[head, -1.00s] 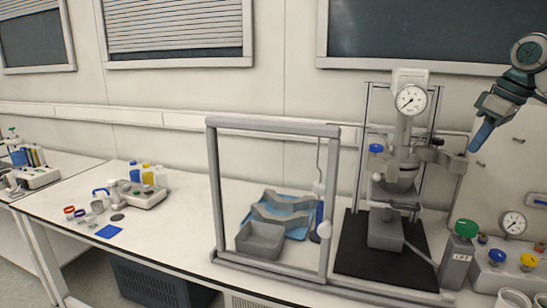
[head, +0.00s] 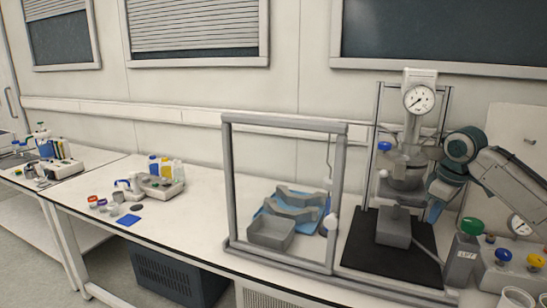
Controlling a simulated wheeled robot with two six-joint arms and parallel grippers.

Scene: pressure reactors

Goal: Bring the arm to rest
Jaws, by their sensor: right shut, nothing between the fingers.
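My right arm comes in from the right edge. Its gripper (head: 433,212) points down, shut and empty. It shows in front of the right side of the pressure reactor (head: 405,170), near the reactor's right post. I cannot tell whether it touches the reactor. The reactor has a round pressure gauge (head: 419,98) on top and a blue knob (head: 384,146) on its left. It stands on a black mat (head: 375,262). My left gripper is not in view.
The bench middle-left is mostly clear.

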